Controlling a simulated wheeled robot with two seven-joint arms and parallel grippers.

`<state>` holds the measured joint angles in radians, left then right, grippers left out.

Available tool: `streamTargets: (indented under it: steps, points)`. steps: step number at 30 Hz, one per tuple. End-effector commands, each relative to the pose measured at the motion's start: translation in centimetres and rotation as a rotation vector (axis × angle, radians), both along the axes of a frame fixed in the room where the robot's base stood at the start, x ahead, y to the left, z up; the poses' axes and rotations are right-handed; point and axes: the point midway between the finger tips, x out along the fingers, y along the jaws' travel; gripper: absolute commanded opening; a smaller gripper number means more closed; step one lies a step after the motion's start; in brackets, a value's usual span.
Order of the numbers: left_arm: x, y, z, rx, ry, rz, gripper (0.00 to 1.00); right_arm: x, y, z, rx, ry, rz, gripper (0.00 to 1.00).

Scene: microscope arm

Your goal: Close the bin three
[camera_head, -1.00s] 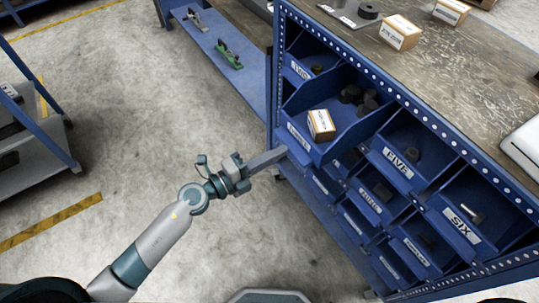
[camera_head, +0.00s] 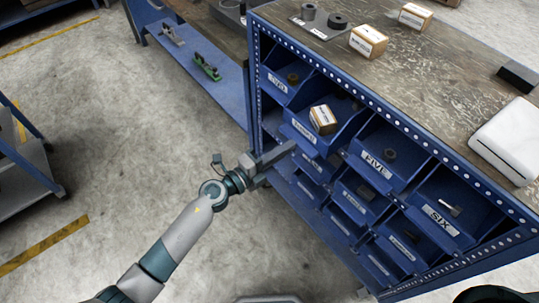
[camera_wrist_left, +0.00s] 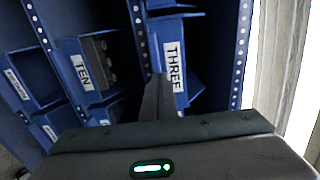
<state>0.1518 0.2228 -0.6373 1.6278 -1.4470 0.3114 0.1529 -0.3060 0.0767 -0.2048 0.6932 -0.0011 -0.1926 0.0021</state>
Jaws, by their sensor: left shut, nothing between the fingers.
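Bin three is a blue bin on the rack front; its THREE label (camera_wrist_left: 174,66) reads sideways in the left wrist view. In the head view I take it to be the bin (camera_head: 304,132) holding a small carton (camera_head: 323,119); its label is too small to read there. I cannot tell whether it sits flush. My left gripper (camera_head: 292,147) is shut and empty, its tip at the lower front of that bin. In the wrist view its fingers (camera_wrist_left: 159,98) overlap the label's edge; contact is unclear. My right gripper is not in view.
Bin five (camera_head: 373,162) and bin six (camera_head: 438,219) are to the right. Bin ten (camera_wrist_left: 82,72) is beside bin three in the wrist view. Cartons (camera_head: 369,41) and a white case (camera_head: 508,140) are on the worktop. The floor left of the rack is clear.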

Motion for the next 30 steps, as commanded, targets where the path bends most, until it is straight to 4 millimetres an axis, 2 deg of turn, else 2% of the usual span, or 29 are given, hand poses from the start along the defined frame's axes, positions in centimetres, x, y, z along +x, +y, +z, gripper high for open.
streamTargets:
  steps: [1, 6, 12, 30]
  points:
    - [0.8, -1.1, 0.3, -0.002, -0.001, -0.001, 0.00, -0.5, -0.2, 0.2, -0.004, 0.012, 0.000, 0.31]
    - [2.8, -3.9, 0.1, -0.001, -0.001, -0.001, 0.00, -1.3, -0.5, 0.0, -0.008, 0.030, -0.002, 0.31]
    - [4.3, -5.8, 0.0, 0.000, -0.001, 0.000, 0.00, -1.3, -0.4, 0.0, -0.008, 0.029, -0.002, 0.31]
    - [4.8, -6.4, 0.2, -0.003, -0.002, 0.001, 0.00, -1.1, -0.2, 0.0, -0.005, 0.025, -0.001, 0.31]
